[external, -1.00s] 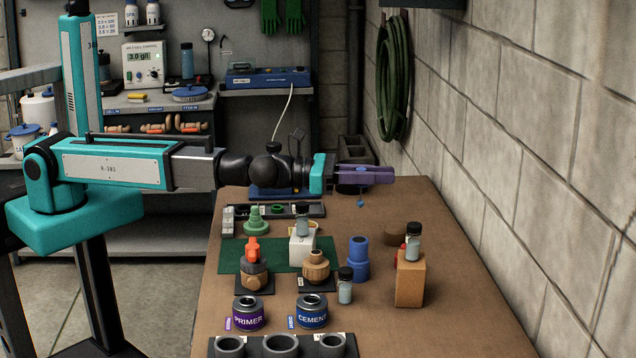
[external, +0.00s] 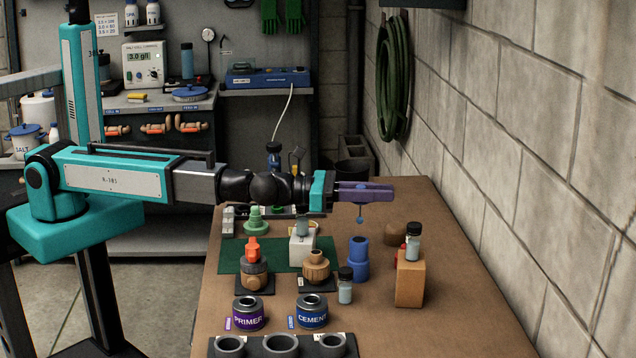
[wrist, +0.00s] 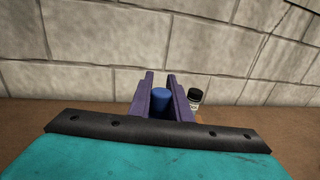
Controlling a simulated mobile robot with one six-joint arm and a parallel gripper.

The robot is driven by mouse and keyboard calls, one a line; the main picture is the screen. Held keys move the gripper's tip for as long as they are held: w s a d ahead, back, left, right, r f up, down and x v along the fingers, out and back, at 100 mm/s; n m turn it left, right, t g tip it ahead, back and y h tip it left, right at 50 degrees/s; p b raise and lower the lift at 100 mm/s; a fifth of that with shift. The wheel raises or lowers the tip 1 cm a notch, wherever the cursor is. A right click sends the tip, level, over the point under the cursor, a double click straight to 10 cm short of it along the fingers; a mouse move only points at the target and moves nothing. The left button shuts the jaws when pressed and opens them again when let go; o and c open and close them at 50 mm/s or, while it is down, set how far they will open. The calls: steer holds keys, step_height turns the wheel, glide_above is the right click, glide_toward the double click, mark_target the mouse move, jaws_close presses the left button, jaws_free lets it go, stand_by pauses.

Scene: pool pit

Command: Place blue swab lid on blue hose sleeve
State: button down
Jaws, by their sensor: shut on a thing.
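My gripper (external: 364,192) has purple fingers, points right and is shut on the blue swab lid. A thin stem with a small blue ball, part of the blue swab lid (external: 360,220), hangs below the fingers, above the table and apart from the sleeve. In the wrist view, a blue cylinder (wrist: 161,99), which looks like the lid, sits between the fingers of my gripper (wrist: 160,85). The blue hose sleeve (external: 358,260) stands upright on the table, almost directly below the hanging ball in the external view. Its top is uncovered.
A black-capped bottle (external: 413,243) stands on a wooden block (external: 409,280) right of the sleeve. Another small bottle (external: 345,288) stands in front. A tan fitting (external: 316,264) and a white block (external: 302,249) are left of it.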

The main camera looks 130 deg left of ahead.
steer(key=shift+f+b, duration=1.15)
steer(key=shift+f, duration=0.85)
steer(key=shift+f, duration=0.2)
steer(key=c, duration=1.6)
jaws_free()
steer(key=shift+r, duration=0.1)
steer(key=shift+c, duration=0.2)
steer(key=shift+r, duration=0.15)
steer(key=v, duration=0.7)
steer(key=shift+s+d+b, duration=0.2)
steer(key=shift+b, duration=0.15)
